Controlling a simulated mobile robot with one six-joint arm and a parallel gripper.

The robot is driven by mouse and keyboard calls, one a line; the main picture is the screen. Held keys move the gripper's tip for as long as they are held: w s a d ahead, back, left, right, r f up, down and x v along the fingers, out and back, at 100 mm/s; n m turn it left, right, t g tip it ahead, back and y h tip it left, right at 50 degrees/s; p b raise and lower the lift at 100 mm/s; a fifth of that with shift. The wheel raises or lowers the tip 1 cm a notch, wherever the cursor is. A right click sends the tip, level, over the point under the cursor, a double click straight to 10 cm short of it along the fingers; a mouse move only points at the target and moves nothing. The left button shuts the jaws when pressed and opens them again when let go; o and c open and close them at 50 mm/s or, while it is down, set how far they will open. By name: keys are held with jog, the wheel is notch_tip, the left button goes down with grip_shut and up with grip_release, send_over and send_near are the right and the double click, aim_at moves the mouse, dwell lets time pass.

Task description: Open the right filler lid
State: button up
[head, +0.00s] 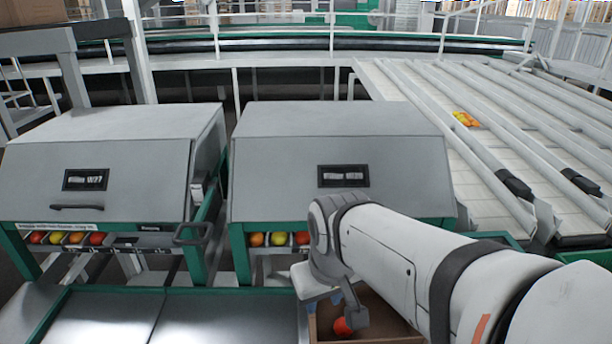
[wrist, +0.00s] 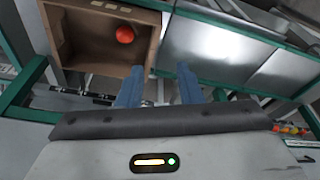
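The right filler (head: 335,205) is a grey box with a sloping front lid (head: 280,180) and a black label plate (head: 343,176). Its lid looks closed. My arm crosses its lower right front and covers that part, so I cannot see the lid's handle. In the wrist view my gripper (wrist: 158,85) has two blue fingers, spread apart. I see no object clearly held between them. In the head view my wrist is just in front of the lid's lower edge, and the fingertips are not clear there.
The left filler (head: 105,150) has a closed lid with a dark handle (head: 77,207). A brown box (wrist: 90,45) with a red tomato (wrist: 125,34) lies below my gripper. Metal trays (head: 100,315) stand in front left. A white conveyor (head: 410,85) runs at right.

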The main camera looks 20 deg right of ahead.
jog(key=w+d+r+n, duration=0.4)
jog(key=w+d+n, duration=0.3)
jog(key=w+d, duration=0.3)
jog(key=w+d+r+n, duration=0.5)
jog(key=w+d+n, duration=0.2)
jog(key=w, duration=0.6)
jog(key=shift+g+h, duration=0.3)
jog(key=f, duration=0.4)
jog(key=w+f, duration=0.1)
jog(key=f, duration=0.2)
jog(key=shift+d, duration=0.15)
jog(key=shift+c, duration=0.3)
grip_shut()
